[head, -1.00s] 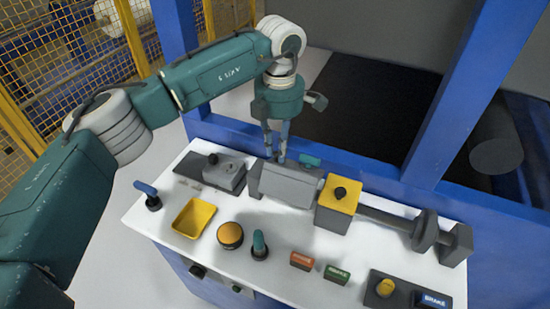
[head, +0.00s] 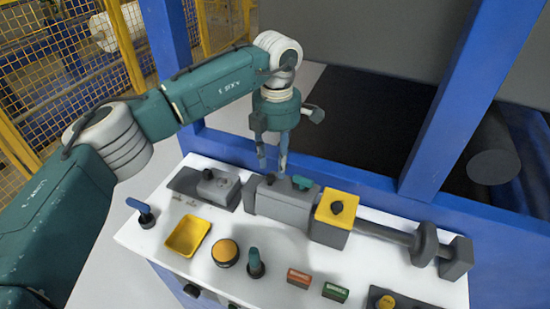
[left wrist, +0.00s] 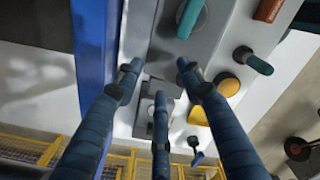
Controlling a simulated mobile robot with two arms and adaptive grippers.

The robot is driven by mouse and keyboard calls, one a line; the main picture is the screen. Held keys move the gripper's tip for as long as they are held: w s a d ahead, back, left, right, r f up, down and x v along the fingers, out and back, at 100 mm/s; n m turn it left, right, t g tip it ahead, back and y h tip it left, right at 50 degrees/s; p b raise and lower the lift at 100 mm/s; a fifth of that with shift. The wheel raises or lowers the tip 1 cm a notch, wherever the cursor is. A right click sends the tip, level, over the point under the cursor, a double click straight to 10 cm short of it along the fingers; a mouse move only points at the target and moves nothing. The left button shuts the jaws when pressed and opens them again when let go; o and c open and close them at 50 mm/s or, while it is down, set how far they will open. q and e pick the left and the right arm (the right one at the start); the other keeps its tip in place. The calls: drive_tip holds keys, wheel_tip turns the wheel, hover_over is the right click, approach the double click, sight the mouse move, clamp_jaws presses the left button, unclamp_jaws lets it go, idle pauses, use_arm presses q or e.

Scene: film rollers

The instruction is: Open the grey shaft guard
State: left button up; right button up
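The grey shaft guard (head: 285,205) is a box-shaped cover on the white bench, left of the yellow block, in line with the shaft. A teal handle (head: 302,183) stands on its top. In the left wrist view, part of the guard (left wrist: 170,50) and its teal handle (left wrist: 191,18) show at the top. My left gripper (head: 272,165) points down just above and behind the guard's left end. Its fingers are apart and hold nothing; they also show in the left wrist view (left wrist: 158,78). My right gripper is out of view.
A yellow tray (head: 188,236), a round yellow button (head: 225,252) and a teal lever (head: 255,264) stand in front. A blue post (head: 445,110) rises behind.

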use_arm(q)
drive_tip(key=shift+w, duration=0.15)
drive_tip(key=shift+r, duration=0.45)
wheel_tip(320, 180, up, 11)
drive_tip(key=shift+d, duration=0.1)
